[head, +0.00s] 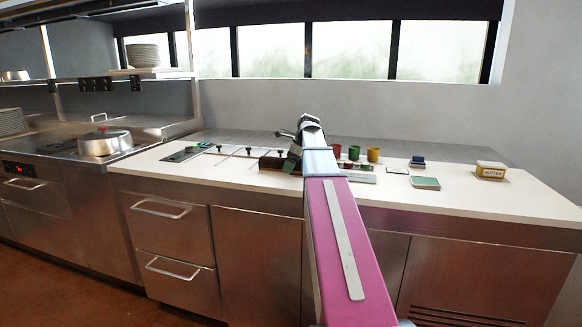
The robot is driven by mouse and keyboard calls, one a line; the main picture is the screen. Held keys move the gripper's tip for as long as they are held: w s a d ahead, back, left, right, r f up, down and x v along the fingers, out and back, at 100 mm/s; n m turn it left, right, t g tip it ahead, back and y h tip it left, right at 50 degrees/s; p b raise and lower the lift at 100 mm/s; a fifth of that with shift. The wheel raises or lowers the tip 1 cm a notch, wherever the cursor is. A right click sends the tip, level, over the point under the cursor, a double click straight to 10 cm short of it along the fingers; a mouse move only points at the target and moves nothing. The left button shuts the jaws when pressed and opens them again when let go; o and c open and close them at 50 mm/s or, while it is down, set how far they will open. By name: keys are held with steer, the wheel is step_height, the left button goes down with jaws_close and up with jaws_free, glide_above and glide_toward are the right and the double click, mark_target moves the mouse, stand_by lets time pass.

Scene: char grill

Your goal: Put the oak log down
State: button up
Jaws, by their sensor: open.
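A small dark brown block (270,161), which looks like the oak log, rests on the white counter (450,203) left of my arm. The arm end partly hides this spot, and I cannot tell whether the fingers touch the block.
Red, green and yellow cups (374,154) stand right of my arm. A green-topped tile (425,183), a blue box (417,161) and a yellow butter box (490,170) lie farther right. A lidded pan (105,142) stands at left. The front right counter is clear.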

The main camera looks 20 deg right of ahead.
steer(key=shift+c, duration=0.4)
steer(key=c, duration=1.3)
steer(key=shift+c, duration=0.2)
steer(key=shift+r, duration=0.1)
